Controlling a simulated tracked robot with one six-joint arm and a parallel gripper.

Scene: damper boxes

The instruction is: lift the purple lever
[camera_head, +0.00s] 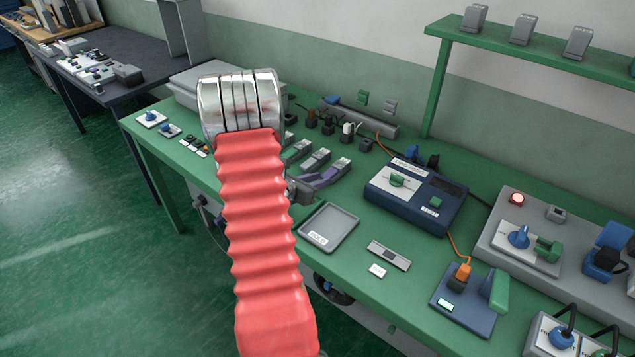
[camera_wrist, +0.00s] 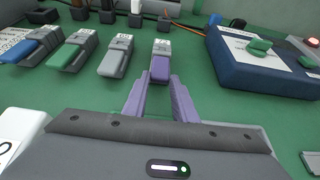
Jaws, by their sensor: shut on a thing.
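The purple lever (camera_wrist: 160,68) is on a small grey box with a white label, straight ahead in the wrist view. The lever lies low along its box, its near end between my fingertips. My gripper (camera_wrist: 160,83) has two lilac-grey fingers that close in on the lever's near end from left and right. In the head view my gripper (camera_head: 323,177) reaches in from the left to the purple-levered box at the end of the row. My red arm sleeve hides part of the bench there.
Grey (camera_wrist: 117,60), green (camera_wrist: 74,50) and blue (camera_wrist: 32,53) levered boxes stand left of the purple one. A dark blue console (camera_head: 415,195) stands to the right. A grey tray (camera_head: 329,227) lies in front. Black plugs stand behind.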

